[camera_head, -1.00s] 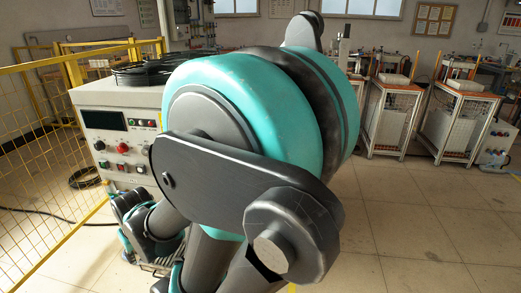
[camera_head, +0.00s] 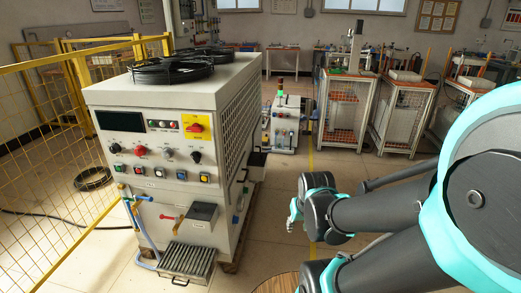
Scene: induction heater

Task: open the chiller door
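A white cabinet (camera_head: 170,193) stands left of centre, with a control panel on its front and two round black fan-like parts on top. No part is clearly marked as the chiller, and I cannot make out a door handle. Its front has pipes, a small grey box (camera_head: 200,214), a red-handled valve and a ribbed grey tray (camera_head: 187,262) low down. My arm reaches in from the right, with its dark joints right of the cabinet and apart from it. No gripper fingers can be made out clearly, so I cannot tell whether my gripper is open or shut.
A yellow mesh fence (camera_head: 50,150) runs along the left. A smaller white machine (camera_head: 285,125) stands behind the cabinet. A round wooden surface (camera_head: 278,284) shows at the bottom edge.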

